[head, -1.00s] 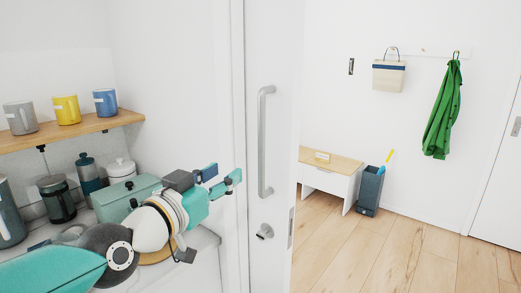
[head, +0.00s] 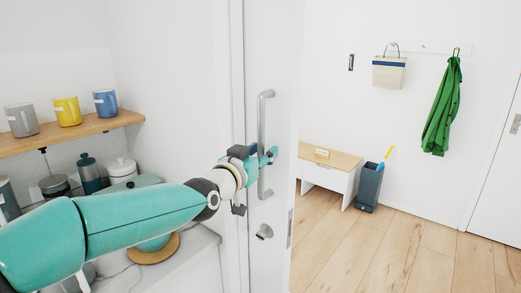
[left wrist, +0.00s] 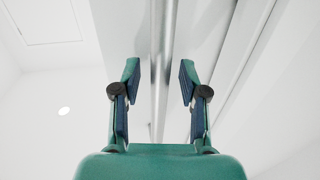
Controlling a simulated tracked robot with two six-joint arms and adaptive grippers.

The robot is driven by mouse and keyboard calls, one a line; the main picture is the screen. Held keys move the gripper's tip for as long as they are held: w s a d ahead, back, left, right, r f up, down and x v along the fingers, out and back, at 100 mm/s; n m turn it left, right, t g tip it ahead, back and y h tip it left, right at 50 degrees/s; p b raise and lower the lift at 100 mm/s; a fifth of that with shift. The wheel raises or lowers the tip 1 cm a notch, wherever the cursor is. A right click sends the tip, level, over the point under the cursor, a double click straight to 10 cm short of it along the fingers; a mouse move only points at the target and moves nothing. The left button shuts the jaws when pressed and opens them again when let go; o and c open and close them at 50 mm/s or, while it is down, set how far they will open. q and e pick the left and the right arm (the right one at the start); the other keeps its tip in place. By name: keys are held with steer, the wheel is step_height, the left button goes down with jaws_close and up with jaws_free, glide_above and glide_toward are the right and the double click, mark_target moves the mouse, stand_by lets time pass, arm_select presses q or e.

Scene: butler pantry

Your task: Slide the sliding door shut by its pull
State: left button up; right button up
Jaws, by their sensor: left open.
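The white sliding door (head: 268,45) stands partly open, with a gap to the room on its right. Its pull, a vertical grey bar handle (head: 262,118), is fixed on the door face. My left gripper (head: 272,157) is open at the lower half of the pull. In the left wrist view the pull (left wrist: 161,70) runs between the two open fingers (left wrist: 159,85), apart from both pads. The gripper hides part of the bar in the head view. My right gripper is not in view.
A shelf (head: 75,130) with mugs and a counter (head: 190,258) with jars lie on the left. Beyond the opening are a bench (head: 330,160), a dark bin (head: 369,188) and free wooden floor.

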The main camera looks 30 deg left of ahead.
arm_select(q)
jaws_close()
stand_by(0.3)
steer(key=shift+w, duration=0.1)
